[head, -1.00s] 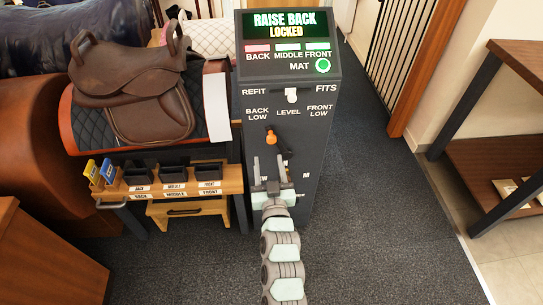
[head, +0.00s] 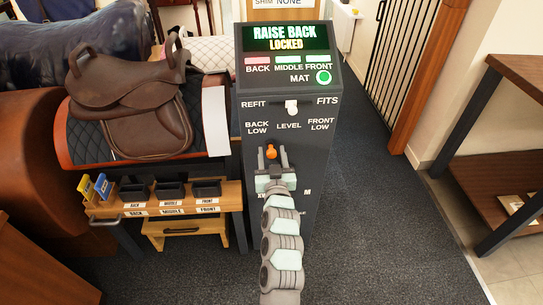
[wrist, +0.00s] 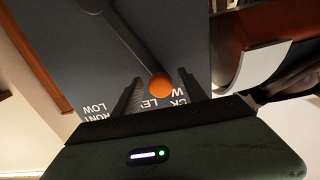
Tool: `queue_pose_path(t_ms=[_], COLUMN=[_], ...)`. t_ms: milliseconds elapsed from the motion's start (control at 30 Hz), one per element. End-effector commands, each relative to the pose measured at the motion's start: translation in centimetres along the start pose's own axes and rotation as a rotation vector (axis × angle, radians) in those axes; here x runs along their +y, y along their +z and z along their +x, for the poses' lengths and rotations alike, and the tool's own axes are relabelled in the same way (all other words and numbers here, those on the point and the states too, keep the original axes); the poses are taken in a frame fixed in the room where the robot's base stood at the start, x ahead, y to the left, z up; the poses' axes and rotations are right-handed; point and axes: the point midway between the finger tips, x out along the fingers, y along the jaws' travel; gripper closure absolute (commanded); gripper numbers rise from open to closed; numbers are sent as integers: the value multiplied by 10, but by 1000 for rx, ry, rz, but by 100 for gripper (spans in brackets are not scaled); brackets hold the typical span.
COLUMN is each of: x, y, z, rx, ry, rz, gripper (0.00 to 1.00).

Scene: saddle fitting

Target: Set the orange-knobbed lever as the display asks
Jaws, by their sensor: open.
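The orange knob (head: 271,152) tops a dark lever on the front of the grey console (head: 318,150), below the BACK LOW, LEVEL and FRONT LOW labels. It stands left of the LEVEL label, toward BACK LOW. The display (head: 285,38) reads "RAISE BACK" and "LOCKED". My gripper (head: 273,160) is open at the knob. In the wrist view the knob (wrist: 161,86) shows between the open fingers, nearer the right one, and the lever shaft (wrist: 128,38) runs up and left. Whether a finger touches the knob I cannot tell.
A white REFIT/FITS switch (head: 291,107) sits above the labels. The BACK lamp is pink; MIDDLE, FRONT and MAT are green. A brown saddle (head: 130,90) on its stand and a wooden shelf (head: 160,205) with black bins are left. Carpet right of the console is clear.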

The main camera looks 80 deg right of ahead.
Motion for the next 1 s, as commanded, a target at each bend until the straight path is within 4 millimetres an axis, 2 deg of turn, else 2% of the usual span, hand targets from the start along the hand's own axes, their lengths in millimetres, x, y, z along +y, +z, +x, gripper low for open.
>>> queue_pose_path(t_ms=[333, 900, 1000], x=[-1, -1, -1], y=[1, 1, 1], z=[3, 3, 3], rx=[-2, -2, -2], ry=[-1, -1, -1], rz=[0, 0, 0], gripper=[51, 98, 100])
